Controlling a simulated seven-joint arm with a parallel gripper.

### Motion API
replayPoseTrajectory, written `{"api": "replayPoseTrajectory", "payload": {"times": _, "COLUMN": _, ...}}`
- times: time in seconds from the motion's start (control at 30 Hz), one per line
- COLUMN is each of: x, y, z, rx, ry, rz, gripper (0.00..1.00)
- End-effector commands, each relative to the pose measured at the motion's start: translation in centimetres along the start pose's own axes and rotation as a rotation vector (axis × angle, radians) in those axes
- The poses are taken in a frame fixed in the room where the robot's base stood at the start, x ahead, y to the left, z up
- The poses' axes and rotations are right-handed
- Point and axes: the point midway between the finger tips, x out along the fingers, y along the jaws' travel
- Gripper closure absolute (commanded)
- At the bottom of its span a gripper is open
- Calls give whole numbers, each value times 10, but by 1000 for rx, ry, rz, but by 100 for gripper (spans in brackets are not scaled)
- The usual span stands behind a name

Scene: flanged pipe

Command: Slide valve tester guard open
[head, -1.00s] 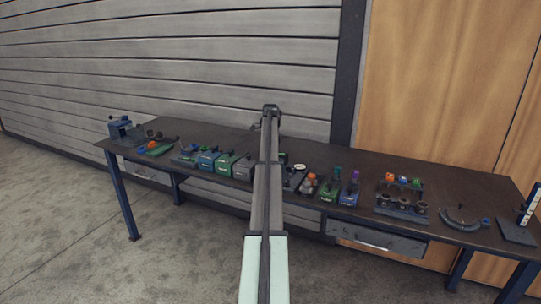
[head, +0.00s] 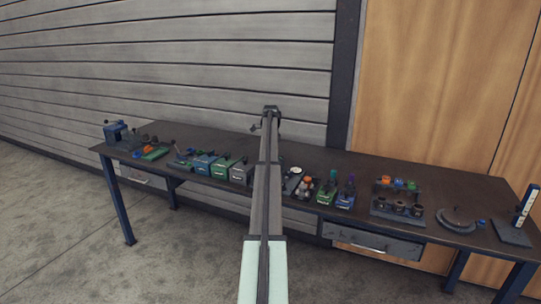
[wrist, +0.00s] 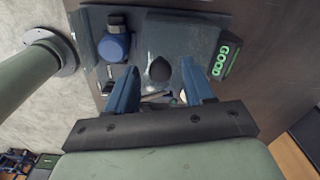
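In the wrist view, the valve tester is a grey plate with a blue valve (wrist: 115,46) on its left and a lit green GOOD sign (wrist: 227,60) on its right. A greyish, see-through-looking panel (wrist: 185,38), which appears to be the guard, lies between them. A dark rounded knob (wrist: 159,69) stands at the panel's lower part. My gripper (wrist: 160,82) is open, with its blue fingers on either side of the knob and a gap on each side. I cannot tell the knob's height against the fingertips.
The long dark workbench (head: 330,165) carries several small devices along its length, including a blue vise (head: 116,131) at the left end and a dark round gauge (head: 457,220) at the right. A drawer (head: 372,242) hangs under its front. A grey slatted wall stands behind it.

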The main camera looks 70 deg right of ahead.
Motion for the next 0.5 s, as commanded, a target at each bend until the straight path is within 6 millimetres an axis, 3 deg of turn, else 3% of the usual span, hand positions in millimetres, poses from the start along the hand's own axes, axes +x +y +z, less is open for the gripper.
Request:
{"api": "replayPoseTrajectory", "payload": {"times": 0.27, "x": -2, "y": 0, "z": 0, "rx": 0, "ry": 0, "rz": 0, "gripper": 48}}
{"api": "replayPoseTrajectory", "payload": {"times": 0.5, "x": -32, "y": -1, "z": 0, "rx": 0, "ry": 0, "rz": -2, "gripper": 48}}
